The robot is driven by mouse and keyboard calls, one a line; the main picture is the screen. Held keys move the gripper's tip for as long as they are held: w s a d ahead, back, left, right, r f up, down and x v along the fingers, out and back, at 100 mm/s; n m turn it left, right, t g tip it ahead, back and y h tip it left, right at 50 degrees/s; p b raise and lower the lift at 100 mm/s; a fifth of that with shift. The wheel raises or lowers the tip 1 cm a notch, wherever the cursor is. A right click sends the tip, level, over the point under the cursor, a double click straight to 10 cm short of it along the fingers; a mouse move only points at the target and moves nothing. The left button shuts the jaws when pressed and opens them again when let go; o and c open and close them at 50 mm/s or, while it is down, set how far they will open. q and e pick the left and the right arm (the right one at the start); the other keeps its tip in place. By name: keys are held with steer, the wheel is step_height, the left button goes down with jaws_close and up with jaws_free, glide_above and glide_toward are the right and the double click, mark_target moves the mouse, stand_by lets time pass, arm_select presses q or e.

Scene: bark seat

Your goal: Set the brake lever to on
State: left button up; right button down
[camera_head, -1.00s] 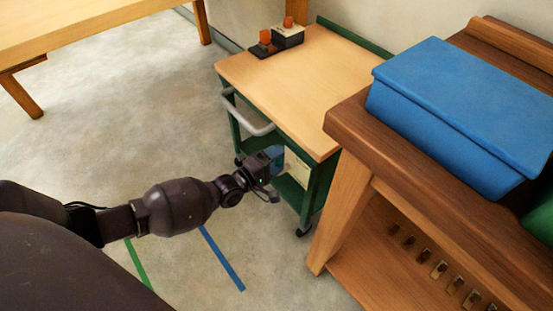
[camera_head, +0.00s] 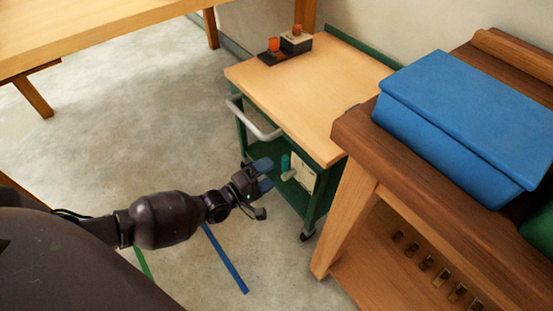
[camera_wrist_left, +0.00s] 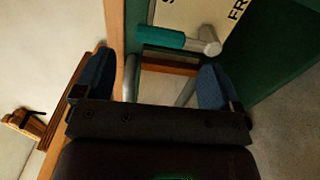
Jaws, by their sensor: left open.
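The brake lever has a teal grip (camera_head: 285,163) and a pale metal pivot, in front of a cream plate (camera_head: 303,174) on the end of the green cart. In the left wrist view the teal grip (camera_wrist_left: 162,37) lies nearly level, left of its metal pivot, on the plate with partly cut-off black lettering. My left gripper (camera_head: 264,174) is open and empty, just left of the lever in the head view. In the left wrist view its blue fingers (camera_wrist_left: 158,76) stand apart, with the lever beyond the gap. My right gripper is not in view.
The cart's wooden top (camera_head: 300,90) carries a dark box with orange parts (camera_head: 296,40). A grey handle (camera_head: 255,122) sticks out above my gripper. A wooden bench (camera_head: 350,130) with a blue box (camera_head: 470,110) stands close on the right.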

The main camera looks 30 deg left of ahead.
arm_select(q)
steer(key=shift+p+v, duration=0.3)
steer(key=shift+v, duration=2.15)
